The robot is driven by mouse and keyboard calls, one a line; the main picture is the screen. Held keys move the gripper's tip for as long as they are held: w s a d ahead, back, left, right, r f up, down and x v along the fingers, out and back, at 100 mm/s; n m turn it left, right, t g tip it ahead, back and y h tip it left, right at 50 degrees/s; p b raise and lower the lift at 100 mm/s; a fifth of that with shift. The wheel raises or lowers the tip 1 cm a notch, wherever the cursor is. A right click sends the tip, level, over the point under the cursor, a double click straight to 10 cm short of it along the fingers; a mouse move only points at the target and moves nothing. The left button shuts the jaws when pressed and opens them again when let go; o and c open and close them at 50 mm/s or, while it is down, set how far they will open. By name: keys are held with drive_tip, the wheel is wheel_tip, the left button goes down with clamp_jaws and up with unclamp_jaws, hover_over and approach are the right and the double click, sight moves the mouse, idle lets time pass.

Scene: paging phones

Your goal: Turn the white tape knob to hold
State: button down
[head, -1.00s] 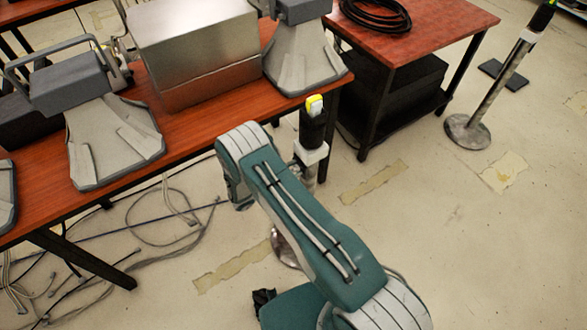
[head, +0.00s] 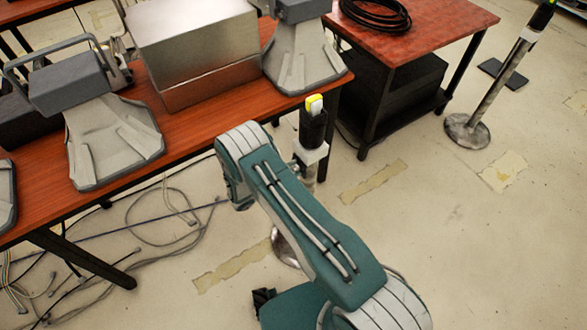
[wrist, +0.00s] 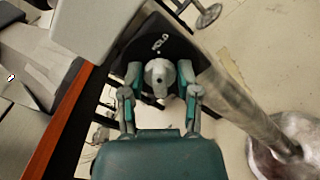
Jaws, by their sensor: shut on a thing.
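A pale grey-white knob (wrist: 158,75) sits on a round black dial (wrist: 135,55) in the wrist view. White lettering that looks like HOLD is on the dial just above the knob. My gripper (wrist: 159,82) has one finger on each side of the knob and is shut on it. In the head view a post with a black top (head: 313,125) and a yellow-and-white cap stands behind my arm. The knob and my fingers cannot be made out in the head view, where my arm hides much of the post.
A red-brown table (head: 200,135) holds a metal box (head: 195,45) and grey paging phones (head: 115,140). Another post (head: 505,80) stands at the right beside a side table (head: 430,35) with coiled black cable. Loose cables (head: 165,215) lie under the table.

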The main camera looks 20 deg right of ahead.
drive_tip(key=c, duration=0.7)
unclamp_jaws()
drive_tip(key=v, duration=1.2)
drive_tip(key=s+d+r+m+g+y, duration=0.2)
drive_tip(key=d+r+m+g+y, duration=0.2)
drive_tip(key=r, duration=0.8)
drive_tip(key=s+d+r+m+g+y, duration=0.1)
drive_tip(key=d+r+m+g+y, duration=0.25)
drive_tip(key=r, duration=0.85)
drive_tip(key=s+d+r+m+t+y, duration=0.1)
drive_tip(key=s+r+t+y, duration=0.1)
drive_tip(key=s+r, duration=0.3)
drive_tip(key=s+d+r+m+t+y, duration=0.1)
drive_tip(key=s+r+m+t+y, duration=0.1)
drive_tip(key=s+r, duration=0.4)
drive_tip(key=s+d+r+m+t+y, duration=0.1)
drive_tip(key=s+r+m+t+y, duration=0.1)
drive_tip(key=s+r+y, duration=0.3)
drive_tip(key=shift+s+d+r+t+y, duration=0.15)
drive_tip(key=shift+s+t, duration=0.1)
drive_tip(key=shift+s, duration=0.5)
drive_tip(key=shift+s+d+r+t+y, duration=0.15)
drive_tip(key=shift+s+t, duration=0.1)
drive_tip(key=shift+s, duration=0.5)
drive_tip(key=shift+s+r+t+y, duration=0.15)
drive_tip(key=shift+s+t, duration=0.1)
drive_tip(key=shift+s, duration=0.5)
